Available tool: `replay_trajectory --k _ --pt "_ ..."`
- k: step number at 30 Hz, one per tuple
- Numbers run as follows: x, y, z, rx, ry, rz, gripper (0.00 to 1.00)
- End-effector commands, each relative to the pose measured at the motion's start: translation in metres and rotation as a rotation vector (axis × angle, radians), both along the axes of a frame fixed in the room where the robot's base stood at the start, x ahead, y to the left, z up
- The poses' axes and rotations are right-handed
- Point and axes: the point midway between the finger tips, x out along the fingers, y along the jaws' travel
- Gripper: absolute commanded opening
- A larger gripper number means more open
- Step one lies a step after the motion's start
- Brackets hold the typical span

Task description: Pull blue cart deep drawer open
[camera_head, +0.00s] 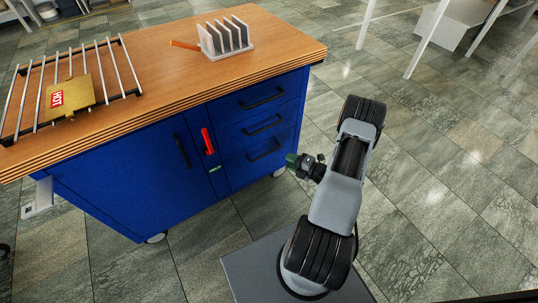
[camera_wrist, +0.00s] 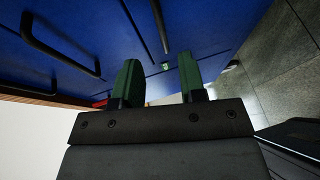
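The blue cart (camera_head: 120,185) stands at the left with a wooden top. Its right part has three drawers with black bar handles, all closed. The lowest drawer (camera_head: 240,172) looks the tallest, with its handle (camera_head: 264,150) near its top edge. My gripper (camera_head: 292,160) is in front of the drawers, close to the lowest one. In the wrist view its green fingers (camera_wrist: 162,82) are apart with nothing between them. No contact is visible.
A red latch (camera_head: 207,141) sits between the door and drawers. The tiled floor (camera_head: 440,180) at right is clear.

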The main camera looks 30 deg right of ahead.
Motion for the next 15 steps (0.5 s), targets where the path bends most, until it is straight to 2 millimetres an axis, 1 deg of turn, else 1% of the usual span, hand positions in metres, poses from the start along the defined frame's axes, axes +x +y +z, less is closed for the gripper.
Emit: replay_trajectory --k 1,6,12,15 --pt "0.009 0.006 -0.004 -0.002 0.000 0.007 0.38" --pt "0.038 0.023 -0.010 -0.004 -0.002 0.008 0.38" --pt "0.068 0.039 -0.016 -0.005 -0.003 0.007 0.38" --pt "0.079 0.046 -0.018 -0.004 -0.001 0.007 0.38"
